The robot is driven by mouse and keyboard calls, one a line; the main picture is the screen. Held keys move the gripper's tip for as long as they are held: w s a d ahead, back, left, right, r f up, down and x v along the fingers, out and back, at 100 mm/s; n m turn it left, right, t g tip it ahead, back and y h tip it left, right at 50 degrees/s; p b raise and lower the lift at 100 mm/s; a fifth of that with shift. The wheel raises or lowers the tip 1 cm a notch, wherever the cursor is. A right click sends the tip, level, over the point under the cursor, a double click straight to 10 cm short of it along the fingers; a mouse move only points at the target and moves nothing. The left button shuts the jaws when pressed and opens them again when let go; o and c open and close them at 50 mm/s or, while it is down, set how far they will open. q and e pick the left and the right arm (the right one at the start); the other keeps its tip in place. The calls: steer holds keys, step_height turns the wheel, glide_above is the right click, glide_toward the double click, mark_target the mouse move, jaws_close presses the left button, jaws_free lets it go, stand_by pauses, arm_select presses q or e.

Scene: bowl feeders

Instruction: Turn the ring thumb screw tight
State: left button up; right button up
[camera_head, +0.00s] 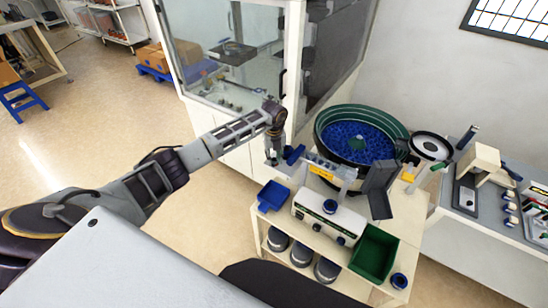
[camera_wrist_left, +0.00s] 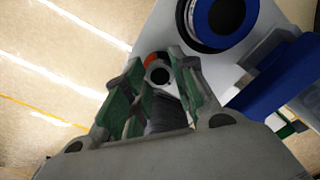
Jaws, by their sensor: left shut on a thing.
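My left gripper (camera_head: 272,158) reaches to the left end of the bowl feeder's rail, pointing down beside a blue part (camera_head: 293,154). In the left wrist view its green fingers (camera_wrist_left: 159,66) are shut around a dark ribbed cylinder, which looks like the ring thumb screw (camera_wrist_left: 166,113). The fingers hide part of it. A round black-centred piece with an orange edge (camera_wrist_left: 157,70) shows between the fingertips. How tight the screw is cannot be seen. My right gripper is not in view.
The green-rimmed feeder bowl (camera_head: 358,137) with blue parts stands behind the rail. A blue bin (camera_head: 273,196), a white control box (camera_head: 328,217) and a green bin (camera_head: 374,253) are in front. A glass-walled cabinet (camera_head: 235,60) stands behind my left arm.

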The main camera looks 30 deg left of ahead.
arm_select(q)
steer(key=shift+m+b, duration=0.3)
steer(key=shift+m, duration=0.1)
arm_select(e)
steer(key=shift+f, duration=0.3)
arm_select(q)
steer(key=m+b, duration=0.3)
steer(key=m, duration=0.1)
steer(key=shift+w+m, duration=0.1)
steer(key=shift+m, duration=0.3)
steer(key=m+b, duration=0.4)
steer(key=m, duration=0.2)
steer(key=shift+m, duration=0.3)
steer(key=shift+m+b, duration=0.6)
steer(key=shift+m, duration=0.1)
steer(key=shift+m+b, duration=0.5)
steer(key=shift+m, duration=0.5)
steer(key=shift+r, duration=0.1)
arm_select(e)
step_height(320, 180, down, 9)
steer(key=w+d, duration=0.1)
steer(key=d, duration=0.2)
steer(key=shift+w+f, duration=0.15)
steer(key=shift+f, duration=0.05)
arm_select(q)
steer(key=shift+m, duration=0.3)
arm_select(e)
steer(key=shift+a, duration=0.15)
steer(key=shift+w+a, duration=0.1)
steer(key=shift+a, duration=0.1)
